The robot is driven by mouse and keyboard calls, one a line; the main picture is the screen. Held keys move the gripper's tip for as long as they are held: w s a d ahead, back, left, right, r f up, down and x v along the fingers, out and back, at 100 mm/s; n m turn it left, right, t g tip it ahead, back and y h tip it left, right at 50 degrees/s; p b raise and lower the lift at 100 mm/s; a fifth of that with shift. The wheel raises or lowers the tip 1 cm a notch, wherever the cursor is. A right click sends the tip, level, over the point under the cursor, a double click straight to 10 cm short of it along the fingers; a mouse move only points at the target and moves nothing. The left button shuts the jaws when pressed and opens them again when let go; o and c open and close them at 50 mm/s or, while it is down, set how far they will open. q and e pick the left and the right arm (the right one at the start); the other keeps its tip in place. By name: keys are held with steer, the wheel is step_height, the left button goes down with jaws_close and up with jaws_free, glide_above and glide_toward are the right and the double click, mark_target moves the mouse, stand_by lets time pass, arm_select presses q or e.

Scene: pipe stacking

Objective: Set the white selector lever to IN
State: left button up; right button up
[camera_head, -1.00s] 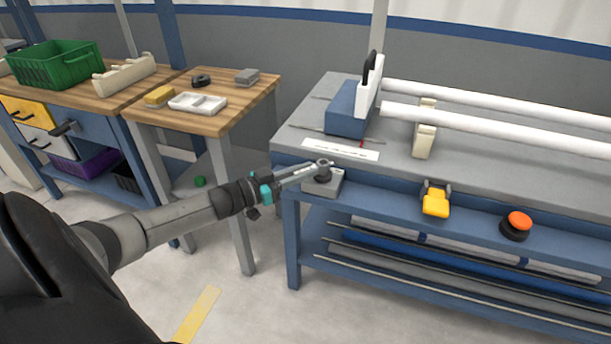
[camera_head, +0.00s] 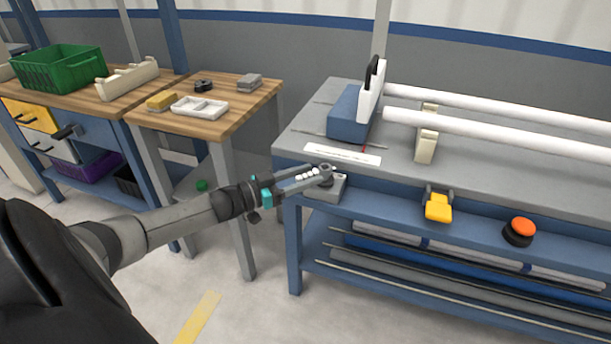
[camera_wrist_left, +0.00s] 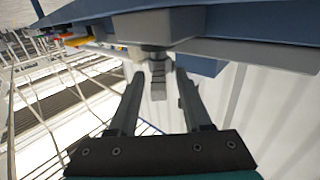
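The selector is a small grey box (camera_head: 328,189) with a dark round hub (camera_head: 325,172), at the left front corner of the blue-framed bench. Its pale lever (camera_head: 307,173) points left from the hub, between the fingers of my left gripper (camera_head: 316,175). In the left wrist view the lever (camera_wrist_left: 158,82) hangs between the two fingers, with a gap on each side. The left gripper is open around it and does not visibly grip it. The IN marking cannot be read. My right gripper is not in view.
A white label strip (camera_head: 342,154) lies on the bench top behind the selector. A yellow clamp-like part (camera_head: 438,208) and an orange button (camera_head: 522,229) sit along the front edge. White pipes (camera_head: 500,137) lie further back. A wooden table (camera_head: 230,122) stands left.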

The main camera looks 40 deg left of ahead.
arm_select(q)
steer(key=shift+s+a, duration=0.1)
steer(key=shift+s, duration=0.15)
steer(key=p+v, duration=0.2)
steer(key=v, duration=0.5)
steer(key=shift+s+a+r+p, duration=0.1)
steer(key=shift+s+p, duration=0.15)
steer(key=shift+p, duration=0.15)
steer(key=p+v, duration=0.1)
steer(key=v, duration=0.6)
steer(key=shift+p, duration=0.3)
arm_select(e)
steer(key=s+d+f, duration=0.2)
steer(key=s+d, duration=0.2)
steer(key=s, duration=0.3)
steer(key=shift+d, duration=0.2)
